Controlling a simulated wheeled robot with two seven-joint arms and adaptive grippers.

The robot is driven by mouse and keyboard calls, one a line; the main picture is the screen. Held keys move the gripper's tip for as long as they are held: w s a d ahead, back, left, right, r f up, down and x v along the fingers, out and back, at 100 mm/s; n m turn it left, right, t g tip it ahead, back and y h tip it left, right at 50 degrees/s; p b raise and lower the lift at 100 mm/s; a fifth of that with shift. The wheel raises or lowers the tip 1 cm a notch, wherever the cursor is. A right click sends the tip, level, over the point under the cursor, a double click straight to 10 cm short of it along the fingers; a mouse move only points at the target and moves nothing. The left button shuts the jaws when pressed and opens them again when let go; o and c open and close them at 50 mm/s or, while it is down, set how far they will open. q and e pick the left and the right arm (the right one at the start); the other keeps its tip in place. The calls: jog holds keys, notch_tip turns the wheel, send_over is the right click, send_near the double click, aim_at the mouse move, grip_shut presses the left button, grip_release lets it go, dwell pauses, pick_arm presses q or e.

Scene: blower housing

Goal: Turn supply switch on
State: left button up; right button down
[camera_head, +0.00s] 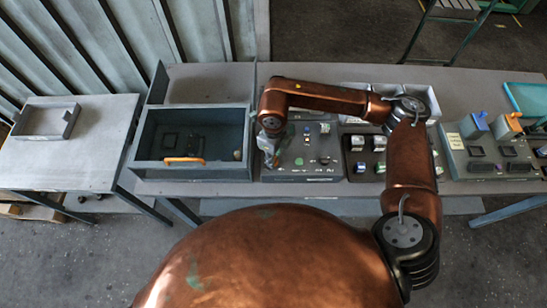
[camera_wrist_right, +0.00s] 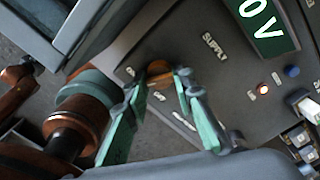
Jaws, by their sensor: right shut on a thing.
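The grey control panel (camera_head: 318,168) stands on the bench, with small knobs and buttons on its face. In the right wrist view, the panel (camera_wrist_right: 190,60) carries the printed word SUPPLY (camera_wrist_right: 214,46), beside an orange-brown switch knob (camera_wrist_right: 160,67). My right gripper (camera_head: 272,160) is over the left part of the panel. In the wrist view its greenish fingers (camera_wrist_right: 158,84) are closed around the switch knob, which is partly hidden between the tips. The knob's exact setting cannot be read. My left gripper is not in view.
A green display (camera_wrist_right: 264,25) shows 0V. An open grey bin (camera_head: 210,172) with an orange handle stands left of the panel. Another switch panel (camera_head: 362,173) stands to its right.

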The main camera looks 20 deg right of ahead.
jog(key=shift+m+b, duration=0.4)
jog(key=shift+m, duration=1.1)
jog(key=c, duration=1.6)
grip_release()
notch_tip(320, 180, up, 12)
jog(key=shift+r, duration=0.1)
